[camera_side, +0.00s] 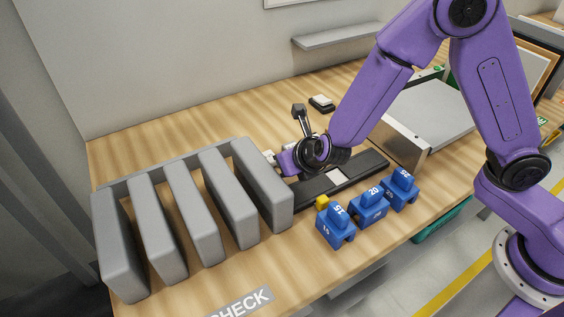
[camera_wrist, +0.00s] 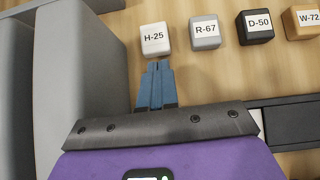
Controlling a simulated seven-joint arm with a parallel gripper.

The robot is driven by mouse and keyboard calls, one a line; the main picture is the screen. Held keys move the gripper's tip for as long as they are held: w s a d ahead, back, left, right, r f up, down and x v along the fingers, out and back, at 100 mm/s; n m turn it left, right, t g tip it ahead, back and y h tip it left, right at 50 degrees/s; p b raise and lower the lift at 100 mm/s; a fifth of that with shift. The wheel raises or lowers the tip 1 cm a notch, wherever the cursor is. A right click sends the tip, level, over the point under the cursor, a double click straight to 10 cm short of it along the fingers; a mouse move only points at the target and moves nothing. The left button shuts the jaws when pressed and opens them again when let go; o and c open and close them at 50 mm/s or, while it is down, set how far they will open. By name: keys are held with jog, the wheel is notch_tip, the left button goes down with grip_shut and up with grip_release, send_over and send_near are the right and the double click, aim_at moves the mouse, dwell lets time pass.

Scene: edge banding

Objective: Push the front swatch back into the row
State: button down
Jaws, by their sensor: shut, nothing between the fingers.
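The white swatch H-25 (camera_wrist: 154,40) stands at the left end of a row in the wrist view. To its right are the grey R-67 (camera_wrist: 205,32), the black D-50 (camera_wrist: 255,28) and the wooden W-72 (camera_wrist: 303,22). H-25 looks about level with the line of the others. My gripper (camera_wrist: 159,66) is shut and empty, its blue fingertips at the near edge of H-25. I cannot tell whether they touch it. In the side view my wrist hides most of the row.
A grey divider rack (camera_side: 188,208) stands close on the left. A dark tray (camera_side: 365,167) lies to the right of my gripper. A dark box (camera_side: 321,103) lies behind.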

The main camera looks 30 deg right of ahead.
jog(key=shift+v, duration=3.4)
notch_tip(320, 180, up, 8)
jog(key=s+d+f+m+g+h, duration=0.1)
jog(key=s+d+m+g, duration=0.3)
jog(key=s+d+m, duration=0.8)
jog(key=s+d+m+g+y, duration=0.1)
jog(key=s+d+m+g, duration=0.3)
jog(key=s+d+m, duration=0.3)
jog(key=s+m, duration=0.4)
jog(key=s, duration=0.2)
jog(key=shift+f+m+g, duration=0.4)
